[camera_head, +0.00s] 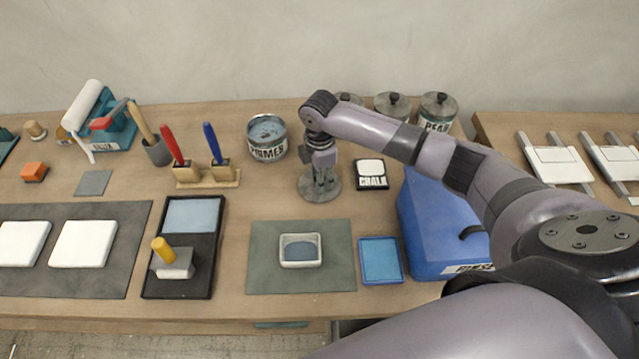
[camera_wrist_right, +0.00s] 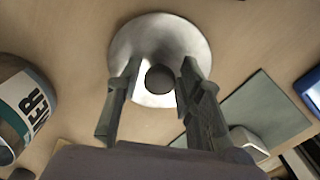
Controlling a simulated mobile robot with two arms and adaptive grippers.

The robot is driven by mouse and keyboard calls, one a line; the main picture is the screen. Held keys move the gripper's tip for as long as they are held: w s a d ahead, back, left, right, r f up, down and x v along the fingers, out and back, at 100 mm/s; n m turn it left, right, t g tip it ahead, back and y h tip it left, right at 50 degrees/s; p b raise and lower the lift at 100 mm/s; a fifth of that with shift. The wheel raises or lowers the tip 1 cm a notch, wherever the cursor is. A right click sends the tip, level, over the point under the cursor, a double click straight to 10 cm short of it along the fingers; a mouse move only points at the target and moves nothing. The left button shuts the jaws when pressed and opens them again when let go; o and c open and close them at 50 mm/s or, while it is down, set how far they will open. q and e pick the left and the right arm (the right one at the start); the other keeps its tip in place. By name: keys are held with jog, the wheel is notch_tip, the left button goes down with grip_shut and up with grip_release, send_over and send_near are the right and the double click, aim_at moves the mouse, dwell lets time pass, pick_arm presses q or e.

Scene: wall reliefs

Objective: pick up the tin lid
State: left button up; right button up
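The tin lid (camera_head: 308,189) is a round grey metal disc lying flat on the bench, right of the open PRIMER tin (camera_head: 267,152). In the right wrist view the lid (camera_wrist_right: 193,42) is shiny, with a dark round knob (camera_wrist_right: 160,79) in its middle. My right gripper (camera_head: 321,180) points down over the lid and hides part of it. In the wrist view the right gripper (camera_wrist_right: 160,65) is open, one finger on each side of the knob, with gaps visible. I cannot tell how far the tips are above the lid. My left gripper is not in view.
A large blue box (camera_head: 430,240) is under my right arm. Lidded tins (camera_head: 390,104) stand behind. Brushes in a wooden holder (camera_head: 187,173) are left. A grey mat (camera_head: 265,270) with a small dish lies in front.

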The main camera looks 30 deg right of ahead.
grip_shut()
jog(key=shift+r, duration=0.15)
